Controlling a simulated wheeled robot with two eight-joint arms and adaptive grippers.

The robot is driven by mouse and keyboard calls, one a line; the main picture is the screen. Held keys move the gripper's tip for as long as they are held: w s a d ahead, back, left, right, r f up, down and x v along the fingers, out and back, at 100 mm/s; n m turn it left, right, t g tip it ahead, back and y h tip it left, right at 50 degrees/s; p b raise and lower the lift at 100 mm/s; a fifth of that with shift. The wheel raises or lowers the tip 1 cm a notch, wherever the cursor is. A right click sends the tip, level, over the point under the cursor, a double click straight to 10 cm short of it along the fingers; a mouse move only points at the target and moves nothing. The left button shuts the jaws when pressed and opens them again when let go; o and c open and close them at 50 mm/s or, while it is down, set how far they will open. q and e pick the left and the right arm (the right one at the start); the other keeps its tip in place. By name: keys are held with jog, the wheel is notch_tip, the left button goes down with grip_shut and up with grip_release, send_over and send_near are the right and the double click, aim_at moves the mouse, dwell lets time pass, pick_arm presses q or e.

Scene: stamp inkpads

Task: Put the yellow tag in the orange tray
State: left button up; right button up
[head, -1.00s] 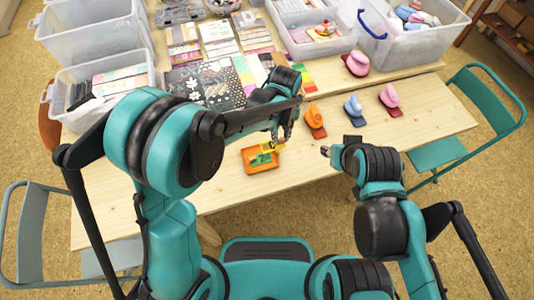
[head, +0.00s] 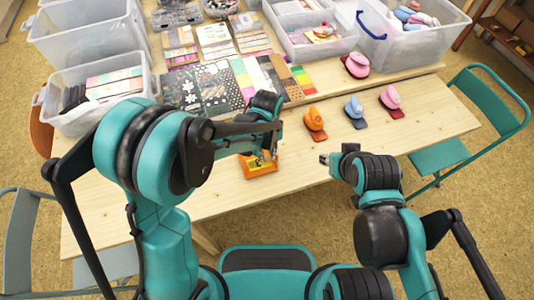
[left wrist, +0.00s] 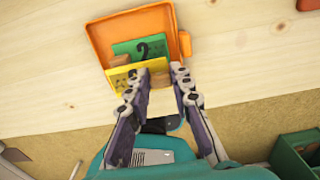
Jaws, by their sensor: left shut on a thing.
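The orange tray (head: 246,172) lies on the table near its front edge; it also shows in the left wrist view (left wrist: 101,40). A green tag (left wrist: 130,47) with a dark "2" is inside it. My left gripper (left wrist: 162,74) is shut on the yellow tag (left wrist: 122,77) by a small wooden block on it. The yellow tag is at the tray's near side, in front of the green tag. I cannot tell whether it touches the tray floor. In the head view my left gripper (head: 268,157) is over the tray. My right gripper (head: 324,160) is apart from the tray, its jaw state unclear.
Orange (head: 315,122), blue (head: 355,110) and pink (head: 390,100) stamp-like items stand to the right on the table. Patterned sheets (head: 208,88) and clear bins (head: 105,100) fill the back and left. The table between tray and right items is clear.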

aim_at(267, 156)
pick_arm(q)
jog(key=shift+f+b, duration=0.4)
jog(key=shift+f, duration=0.15)
jog(key=o, duration=0.7)
jog(key=shift+o, duration=0.2)
jog(key=shift+r, duration=0.15)
jog(key=shift+r+p, duration=0.3)
jog(key=shift+p, duration=0.1)
notch_tip(267, 156, up, 12)
jog(key=p, duration=0.5)
jog(key=s+a+r+n+t, duration=0.3)
jog(key=a+n, duration=0.6)
jog(key=n, duration=0.7)
jog(key=s+a+r+n+t, duration=0.4)
jog(key=a+n, duration=0.5)
jog(key=n, duration=0.7)
jog(key=shift+s+a+r, duration=0.15)
jog(key=shift+s+r, duration=0.8)
jog(key=shift+s, duration=0.9)
